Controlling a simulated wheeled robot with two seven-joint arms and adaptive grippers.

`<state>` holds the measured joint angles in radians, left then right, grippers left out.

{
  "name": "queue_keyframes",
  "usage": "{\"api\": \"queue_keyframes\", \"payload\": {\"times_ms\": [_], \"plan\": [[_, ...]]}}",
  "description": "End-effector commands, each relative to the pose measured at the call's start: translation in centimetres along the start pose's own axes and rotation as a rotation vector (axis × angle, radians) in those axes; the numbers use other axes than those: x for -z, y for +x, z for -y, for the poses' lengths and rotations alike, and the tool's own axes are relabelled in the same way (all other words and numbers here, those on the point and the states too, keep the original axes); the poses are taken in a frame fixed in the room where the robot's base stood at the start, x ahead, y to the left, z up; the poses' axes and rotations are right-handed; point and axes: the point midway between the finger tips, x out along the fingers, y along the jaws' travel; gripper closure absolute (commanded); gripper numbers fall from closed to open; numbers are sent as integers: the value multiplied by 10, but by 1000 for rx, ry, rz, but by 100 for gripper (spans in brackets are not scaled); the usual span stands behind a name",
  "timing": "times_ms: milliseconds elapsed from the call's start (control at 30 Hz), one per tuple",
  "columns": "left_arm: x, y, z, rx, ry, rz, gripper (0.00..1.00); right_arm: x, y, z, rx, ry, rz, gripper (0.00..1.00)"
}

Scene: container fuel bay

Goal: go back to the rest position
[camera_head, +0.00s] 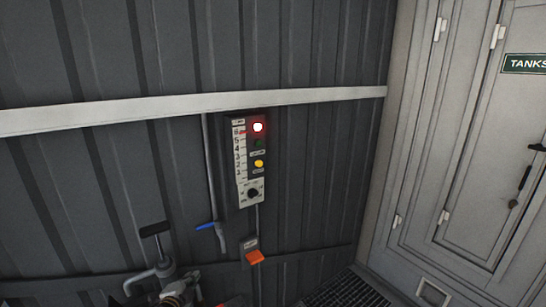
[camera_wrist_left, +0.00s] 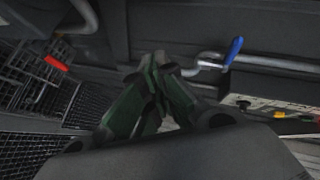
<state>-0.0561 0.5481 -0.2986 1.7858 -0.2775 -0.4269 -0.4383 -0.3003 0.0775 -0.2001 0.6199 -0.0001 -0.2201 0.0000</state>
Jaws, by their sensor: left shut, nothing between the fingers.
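My left gripper (camera_wrist_left: 158,62) shows in the left wrist view, its dark green fingers closed together and empty. The blue lever (camera_wrist_left: 234,50) on a grey pipe lies to the right of its fingertips in that view, apart from them. In the head view, a cluster of fittings and metal parts (camera_head: 178,288) sits at the bottom left edge; I cannot clearly separate my left gripper from it. My right gripper is in neither view.
A wall panel (camera_head: 243,192) has a scale, a lit red lamp (camera_head: 257,127), a yellow lamp (camera_head: 259,163) and a black knob (camera_head: 253,192). A red handle (camera_wrist_left: 56,63) is at wrist-view left. Grey doors (camera_head: 470,150) stand right.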

Motion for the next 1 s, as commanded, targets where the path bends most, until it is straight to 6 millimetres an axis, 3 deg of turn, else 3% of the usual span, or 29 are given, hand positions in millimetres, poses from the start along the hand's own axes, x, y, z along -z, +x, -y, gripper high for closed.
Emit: {"api": "queue_keyframes", "payload": {"times_ms": [33,233,467,767,1000], "plan": [[-13,3,-23,-33,-34,24,100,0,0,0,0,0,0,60],[-57,7,-104,-140,-159,107,100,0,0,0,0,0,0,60],[-100,-6,-201,-257,-299,209,100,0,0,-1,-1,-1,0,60],[-142,-48,-327,-398,-473,350,100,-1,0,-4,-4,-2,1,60],[-162,-100,-423,-502,-603,469,100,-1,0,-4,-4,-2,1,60]]}}
